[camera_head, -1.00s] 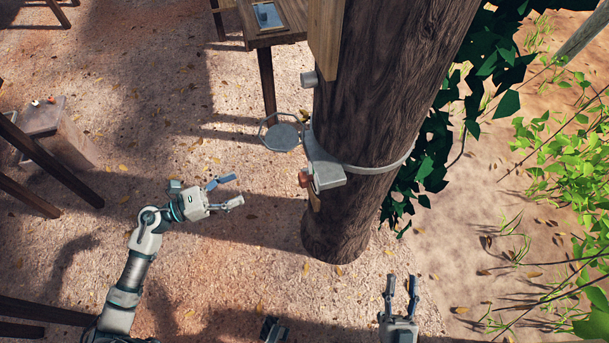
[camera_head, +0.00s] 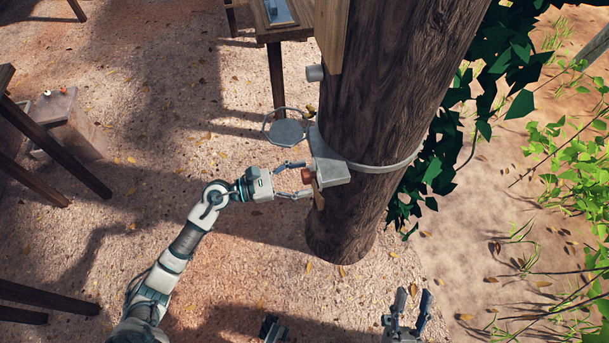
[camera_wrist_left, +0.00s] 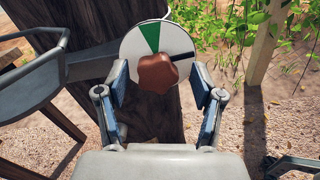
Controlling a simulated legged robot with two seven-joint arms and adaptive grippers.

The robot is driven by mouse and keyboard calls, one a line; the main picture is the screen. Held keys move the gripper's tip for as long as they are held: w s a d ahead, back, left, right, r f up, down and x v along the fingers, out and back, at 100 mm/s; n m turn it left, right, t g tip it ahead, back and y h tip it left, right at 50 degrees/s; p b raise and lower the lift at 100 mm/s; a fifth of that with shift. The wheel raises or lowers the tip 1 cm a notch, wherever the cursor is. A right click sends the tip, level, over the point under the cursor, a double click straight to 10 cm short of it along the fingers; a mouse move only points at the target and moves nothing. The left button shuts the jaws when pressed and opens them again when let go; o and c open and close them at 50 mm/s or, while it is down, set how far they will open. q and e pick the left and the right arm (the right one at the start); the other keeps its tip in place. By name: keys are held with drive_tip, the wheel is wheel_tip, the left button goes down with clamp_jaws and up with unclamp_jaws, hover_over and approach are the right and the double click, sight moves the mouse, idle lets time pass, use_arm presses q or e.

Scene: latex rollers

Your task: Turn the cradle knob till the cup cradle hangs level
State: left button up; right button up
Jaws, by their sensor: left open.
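The cradle knob (camera_wrist_left: 158,82) is a reddish-brown lobed knob in front of a white dial (camera_wrist_left: 182,42) with a green wedge and a black mark. In the head view the knob (camera_head: 308,176) sits on the grey bracket (camera_head: 332,172) strapped to the trunk. The cup cradle (camera_head: 287,131) is a grey ring with a plate, left of the trunk; whether it is level is hard to tell. My left gripper (camera_head: 292,181) is open, its fingers on either side of the knob; contact is not clear. My right gripper (camera_head: 410,308) is apart, low in the picture, fingers spread.
The thick trunk (camera_head: 390,90) stands just behind the bracket, with dark leaves (camera_head: 437,150) to its right. Open ground lies left of the trunk.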

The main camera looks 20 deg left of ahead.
use_arm(q)
drive_tip(key=shift+w+d, duration=0.3)
drive_tip(key=shift+d, duration=0.1)
drive_tip(key=shift+a, duration=0.3)
drive_tip(key=c, duration=1.1)
drive_tip(key=shift+c, duration=0.2)
use_arm(e)
drive_tip(key=shift+s+a+r, duration=0.1)
drive_tip(key=shift+a, duration=0.1)
use_arm(q)
drive_tip(key=shift+r, duration=0.1)
